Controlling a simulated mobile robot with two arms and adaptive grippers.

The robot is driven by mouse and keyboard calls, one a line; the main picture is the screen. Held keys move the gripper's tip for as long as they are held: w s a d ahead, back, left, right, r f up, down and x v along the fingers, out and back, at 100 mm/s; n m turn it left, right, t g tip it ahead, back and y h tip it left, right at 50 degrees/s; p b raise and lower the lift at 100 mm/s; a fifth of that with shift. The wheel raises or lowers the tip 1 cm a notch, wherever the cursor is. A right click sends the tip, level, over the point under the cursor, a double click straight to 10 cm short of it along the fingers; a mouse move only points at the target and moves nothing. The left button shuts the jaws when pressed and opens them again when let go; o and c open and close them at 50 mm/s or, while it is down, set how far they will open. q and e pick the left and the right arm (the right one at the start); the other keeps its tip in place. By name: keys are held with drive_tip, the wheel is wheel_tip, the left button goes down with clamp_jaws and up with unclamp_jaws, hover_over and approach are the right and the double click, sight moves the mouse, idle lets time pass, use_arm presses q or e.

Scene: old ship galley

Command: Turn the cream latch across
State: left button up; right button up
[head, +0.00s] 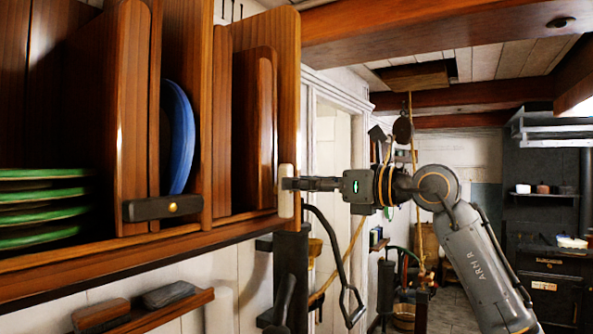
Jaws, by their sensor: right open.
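The cream latch (286,205) is a small pale upright piece on the right end post of the wooden plate rack. My right gripper (292,184) comes in from the right, its fingers level across the middle of the latch. The gripper is open. Part of the latch shows above and below the fingers; its middle is hidden behind them. I cannot tell whether the fingers touch it. My left gripper is not in view.
A dark latch (150,209) with a brass pivot lies level across another rack slot. A blue plate (181,137) stands behind it. Green-rimmed plates (40,215) are stacked at left. A lower shelf (160,314) holds brushes or blocks. A dark curved handle (335,255) hangs below my right gripper.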

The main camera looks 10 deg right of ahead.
drive_tip(key=shift+x, duration=0.95)
drive_tip(key=shift+c, duration=0.2)
clamp_jaws()
